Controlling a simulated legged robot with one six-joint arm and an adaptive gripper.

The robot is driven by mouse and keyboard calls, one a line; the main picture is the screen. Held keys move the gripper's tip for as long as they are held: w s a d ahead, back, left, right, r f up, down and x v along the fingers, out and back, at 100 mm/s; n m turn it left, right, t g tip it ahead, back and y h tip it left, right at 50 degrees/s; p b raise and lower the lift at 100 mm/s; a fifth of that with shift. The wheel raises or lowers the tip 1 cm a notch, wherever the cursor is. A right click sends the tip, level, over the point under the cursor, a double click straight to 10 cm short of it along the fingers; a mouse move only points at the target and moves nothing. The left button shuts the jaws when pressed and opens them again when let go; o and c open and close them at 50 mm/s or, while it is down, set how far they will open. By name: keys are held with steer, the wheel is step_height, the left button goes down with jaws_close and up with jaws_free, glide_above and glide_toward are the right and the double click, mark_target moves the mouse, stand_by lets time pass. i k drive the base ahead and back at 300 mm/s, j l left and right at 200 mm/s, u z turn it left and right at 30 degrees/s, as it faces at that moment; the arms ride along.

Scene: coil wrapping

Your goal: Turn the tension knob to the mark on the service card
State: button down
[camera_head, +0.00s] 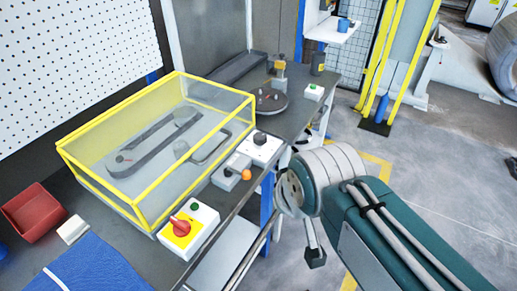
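A black knob (260,139) sits on a white box at the bench's front edge, right of the yellow-framed guard. It may be the tension knob; its pointer and any marks are too small to read. A red rotary handle (181,226) on a yellow plate stands nearer, on another white box. I cannot make out a service card. My arm reaches in from the lower right, its wrist beside the bench edge. My gripper (315,258) shows only partly as a dark tip hanging below the wrist, apart from the knob. Its fingers cannot be told apart.
The clear guard box (150,205) with yellow edges covers a belt-like mechanism. A grey box with an orange knob (246,174) sits between the two white boxes. A red bin (33,212) and blue cloth (95,268) lie at left. Floor is open at right.

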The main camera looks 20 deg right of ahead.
mark_target(260, 138)
steer(key=u, duration=2.4)
steer(key=k+l+z, duration=0.25)
steer(key=z, duration=0.15)
steer(key=k+l+z, duration=0.15)
steer(key=l+z, duration=0.2)
steer(key=k+l+z, duration=0.15)
steer(key=l+z, duration=0.25)
steer(key=l, duration=0.1)
